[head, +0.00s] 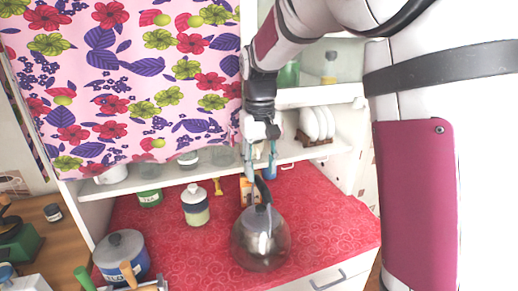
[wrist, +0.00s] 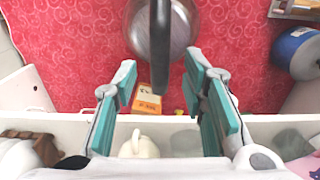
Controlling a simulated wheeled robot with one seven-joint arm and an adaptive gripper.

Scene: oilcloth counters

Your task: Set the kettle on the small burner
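The kettle (head: 262,248) has a rounded, shiny grey body and a dark arched handle, and stands upright on the red patterned counter. In the wrist view, its body (wrist: 180,35) is at the top, with the dark handle reaching down between my fingers. My gripper (head: 261,174) is above the kettle, pointing down, with teal finger pads. In the wrist view, my gripper (wrist: 162,68) is open, its fingers apart on either side of the handle with gaps showing. No burner can be made out in either view.
A blue pot (head: 122,255) stands at the counter's left, and a lidded jar (head: 195,206) left of the kettle. An orange box (wrist: 147,101) is close behind the kettle. A shelf (head: 170,178) with dishes (head: 318,122) runs behind. Red counter between jar and kettle is clear.

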